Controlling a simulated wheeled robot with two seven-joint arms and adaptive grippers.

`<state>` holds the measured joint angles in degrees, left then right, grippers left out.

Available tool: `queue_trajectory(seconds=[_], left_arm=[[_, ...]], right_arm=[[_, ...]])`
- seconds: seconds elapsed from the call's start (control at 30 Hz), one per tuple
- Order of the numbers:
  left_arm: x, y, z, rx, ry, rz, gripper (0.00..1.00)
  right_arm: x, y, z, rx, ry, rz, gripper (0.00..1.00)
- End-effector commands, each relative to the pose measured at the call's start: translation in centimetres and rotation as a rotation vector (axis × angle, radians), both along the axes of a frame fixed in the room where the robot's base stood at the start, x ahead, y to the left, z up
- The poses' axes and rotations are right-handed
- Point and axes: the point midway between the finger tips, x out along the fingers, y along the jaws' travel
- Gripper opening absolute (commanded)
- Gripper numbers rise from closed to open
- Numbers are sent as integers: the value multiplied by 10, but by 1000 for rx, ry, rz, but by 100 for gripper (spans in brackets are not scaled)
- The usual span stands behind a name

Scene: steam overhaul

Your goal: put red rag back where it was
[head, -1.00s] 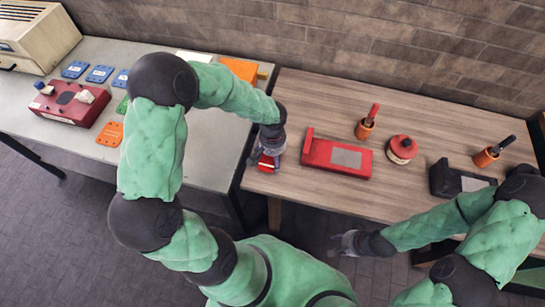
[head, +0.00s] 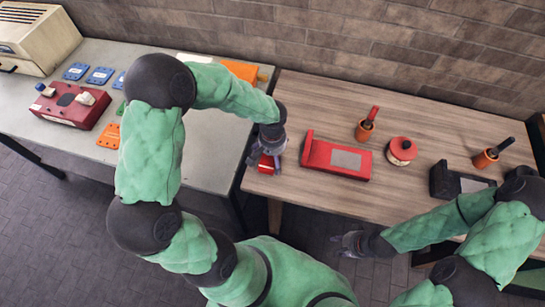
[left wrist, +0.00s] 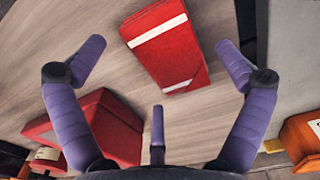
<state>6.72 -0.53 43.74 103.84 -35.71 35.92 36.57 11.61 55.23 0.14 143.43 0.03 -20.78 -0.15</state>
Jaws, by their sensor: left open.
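The red rag (head: 267,168) is folded, with white stripes. It lies on the wooden table near its left front corner. In the left wrist view the rag (left wrist: 168,48) sits between and beyond the spread fingers, with clear gaps on both sides. My left gripper (head: 266,156) is open over the rag and partly hides it in the head view. No finger appears closed on it. My right gripper (head: 350,243) hangs in front of the table's front edge, away from the rag; its finger opening is too small to tell.
A red tray-like holder (head: 338,160) with a grey panel stands right of the rag. Farther right are an orange cup with a red-handled tool (head: 366,125), a red round tin (head: 401,151), a black holder (head: 458,182) and another tool cup (head: 492,153). A grey bench (head: 205,150) adjoins on the left.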

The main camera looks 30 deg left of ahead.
Motion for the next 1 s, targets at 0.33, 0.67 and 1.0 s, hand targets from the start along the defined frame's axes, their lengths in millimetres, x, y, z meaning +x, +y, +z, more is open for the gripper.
queue_trajectory(seconds=[0.33,0.67,1.0], left_arm=[[1,0,74,0,-3,1,100],[0,0,107,0,1,-1,100],[0,0,108,0,1,0,100]], right_arm=[[0,0,24,0,0,0,40],[0,0,32,0,0,0,40],[0,0,32,0,0,0,40]])
